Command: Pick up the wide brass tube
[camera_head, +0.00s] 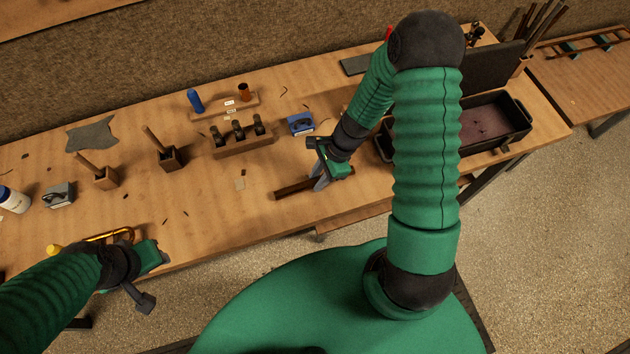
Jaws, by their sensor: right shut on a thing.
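A brownish, brass-like tube (288,192) lies level near the front edge of the bench, in the middle of the picture. My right gripper (320,182) reaches down over it and is shut on it near its right part. The fingers and arm hide some of the tube, and I cannot tell whether it touches the bench. My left gripper (148,280) is at the front left, by the bench's front edge.
A wooden block with dark clamps (240,143), a blue box (301,123) and a rack with a blue and a copper cylinder (225,106) stand behind the tube. A black tray (498,125) is at right. The bench (215,210) is mostly clear left of the tube.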

